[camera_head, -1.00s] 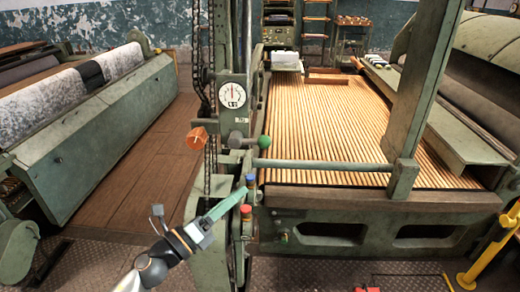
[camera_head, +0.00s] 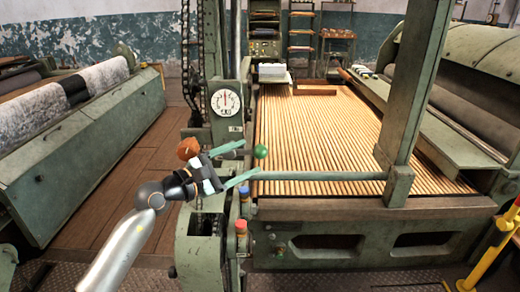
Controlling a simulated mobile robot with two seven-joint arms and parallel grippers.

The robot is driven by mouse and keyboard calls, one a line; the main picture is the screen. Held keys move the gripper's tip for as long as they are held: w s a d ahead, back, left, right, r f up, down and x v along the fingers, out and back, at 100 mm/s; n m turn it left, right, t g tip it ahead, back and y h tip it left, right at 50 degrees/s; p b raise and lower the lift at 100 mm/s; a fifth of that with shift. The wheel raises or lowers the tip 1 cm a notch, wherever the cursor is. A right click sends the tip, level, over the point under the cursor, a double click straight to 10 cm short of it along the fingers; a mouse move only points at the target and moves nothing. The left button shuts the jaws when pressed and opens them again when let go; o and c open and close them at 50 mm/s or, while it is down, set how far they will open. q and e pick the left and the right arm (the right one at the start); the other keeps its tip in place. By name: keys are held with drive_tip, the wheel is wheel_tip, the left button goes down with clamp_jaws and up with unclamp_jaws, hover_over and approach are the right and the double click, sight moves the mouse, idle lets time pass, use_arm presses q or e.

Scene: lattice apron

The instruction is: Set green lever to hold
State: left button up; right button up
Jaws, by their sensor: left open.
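The green lever shows as a round green knob (camera_head: 261,152) on the machine's front post, just below the dial. My left gripper (camera_head: 250,158) comes in from the lower left and is open, with its two teal fingers spread. The upper finger lies left of the knob and the lower finger reaches just below it. The knob is at the mouth of the jaws; I cannot tell whether a finger touches it. The lever's shaft is mostly hidden behind the gripper. No hold marking can be read. My right gripper is not in view.
A white dial (camera_head: 226,102) sits above the lever. A horizontal bar (camera_head: 320,176) runs right, in front of the slatted bed (camera_head: 320,125).

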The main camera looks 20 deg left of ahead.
sight(260, 154)
use_arm(q)
drive_tip(key=shift+x, duration=2.7)
drive_tip(key=shift+c, duration=0.3)
drive_tip(key=shift+f, duration=0.1)
clamp_jaws()
drive_tip(key=shift+f, duration=0.15)
